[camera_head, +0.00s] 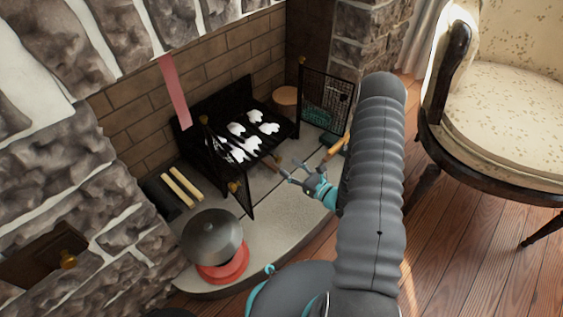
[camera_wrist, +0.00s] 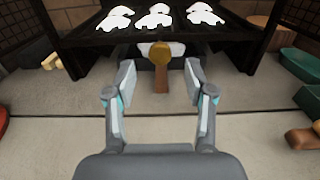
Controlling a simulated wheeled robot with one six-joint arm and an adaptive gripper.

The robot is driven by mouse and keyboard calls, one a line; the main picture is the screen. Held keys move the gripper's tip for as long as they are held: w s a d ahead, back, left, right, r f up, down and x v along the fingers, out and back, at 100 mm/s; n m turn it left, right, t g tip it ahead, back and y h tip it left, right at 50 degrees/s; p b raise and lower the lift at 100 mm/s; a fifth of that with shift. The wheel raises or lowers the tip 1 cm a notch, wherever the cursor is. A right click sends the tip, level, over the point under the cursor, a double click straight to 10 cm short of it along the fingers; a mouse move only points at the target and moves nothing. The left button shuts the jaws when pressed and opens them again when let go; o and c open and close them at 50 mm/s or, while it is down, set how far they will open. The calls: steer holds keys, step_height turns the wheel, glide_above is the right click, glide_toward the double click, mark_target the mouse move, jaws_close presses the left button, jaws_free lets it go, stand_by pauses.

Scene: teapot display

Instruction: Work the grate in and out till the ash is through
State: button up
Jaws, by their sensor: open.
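The black grate (camera_head: 243,112) sits in the brick fireplace with several white ash lumps (camera_head: 262,127) on top. In the wrist view the ash (camera_wrist: 153,20) lies on the dark bars at the top. My gripper (camera_wrist: 159,72) is open, with one finger on each side of the handle and a gap on both sides. In the head view my gripper (camera_head: 291,172) is just in front of the grate, low over the hearth.
Black mesh screens (camera_head: 326,97) with brass knobs stand open at both sides. A grey pot (camera_head: 212,236) on a red base is at the front left of the stone hearth. A green container (camera_wrist: 300,64) is at right. A cream armchair (camera_head: 500,100) stands further right.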

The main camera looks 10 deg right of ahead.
mark_target(280, 160)
steer(key=shift+x, duration=2.4)
jaws_close()
